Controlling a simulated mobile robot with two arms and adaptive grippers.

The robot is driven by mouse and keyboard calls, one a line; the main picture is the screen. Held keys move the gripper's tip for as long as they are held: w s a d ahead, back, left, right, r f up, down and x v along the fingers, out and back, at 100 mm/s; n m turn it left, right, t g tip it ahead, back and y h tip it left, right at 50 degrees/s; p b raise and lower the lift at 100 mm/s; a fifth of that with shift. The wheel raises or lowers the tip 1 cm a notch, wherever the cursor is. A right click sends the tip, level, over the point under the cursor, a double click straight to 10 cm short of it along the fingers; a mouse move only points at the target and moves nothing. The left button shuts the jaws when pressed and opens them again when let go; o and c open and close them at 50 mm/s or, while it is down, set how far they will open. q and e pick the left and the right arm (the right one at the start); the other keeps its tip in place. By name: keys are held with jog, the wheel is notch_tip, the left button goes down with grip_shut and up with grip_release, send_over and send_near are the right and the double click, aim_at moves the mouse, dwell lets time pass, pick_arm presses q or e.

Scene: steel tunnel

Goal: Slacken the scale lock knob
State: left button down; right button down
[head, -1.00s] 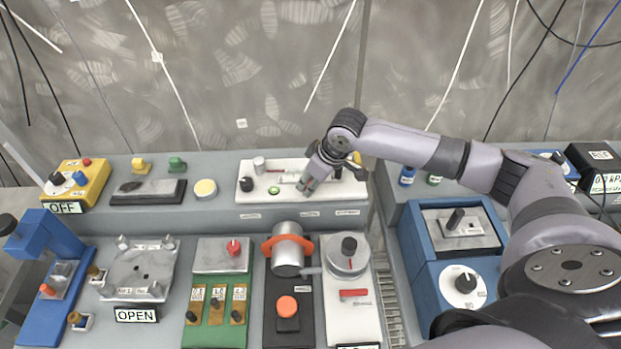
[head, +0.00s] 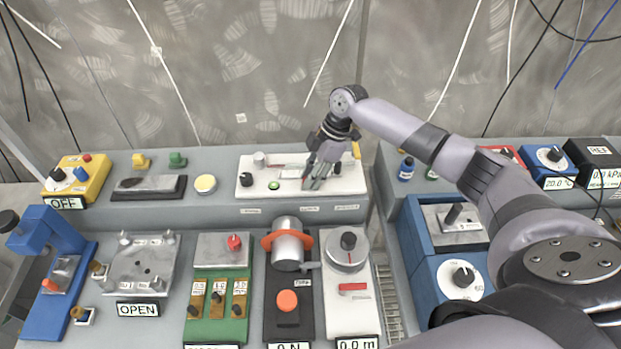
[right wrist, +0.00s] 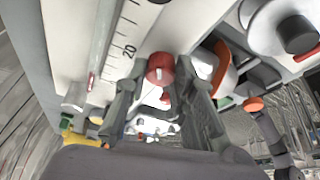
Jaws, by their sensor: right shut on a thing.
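A white scale unit (head: 346,184) lies on the back ledge, with a small black knob (head: 246,179) and a green button (head: 274,185). My right gripper (head: 314,183) points down at its right half and is shut. In the right wrist view a red knob (right wrist: 161,68) sits between its fingertips, beside a printed scale (right wrist: 122,42) marked 20. The fingers are closed on this knob. In the head view my fingers hide the knob. My left gripper is not in view.
In front of the ledge stand an orange-collared metal cylinder (head: 288,246), a grey dial with a black knob (head: 347,252) and a green panel (head: 218,320). A blue housing (head: 417,232) is at the right. A small blue bottle (head: 406,169) stands right of the unit.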

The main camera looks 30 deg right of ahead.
jog(key=n+g+b, duration=0.1)
jog(key=n+b, duration=0.1)
jog(key=n, duration=0.2)
jog(key=shift+w+g, duration=0.15)
jog(key=shift+g, duration=0.25)
jog(key=shift+n+g+b, duration=0.5)
jog(key=shift+n+b, duration=0.35)
jog(key=shift+n, duration=0.75)
jog(key=shift+h, duration=0.3)
jog(key=c, duration=1.3)
grip_release()
jog(key=shift+c, duration=0.2)
jog(key=shift+r, duration=0.1)
jog(key=v, duration=1.2)
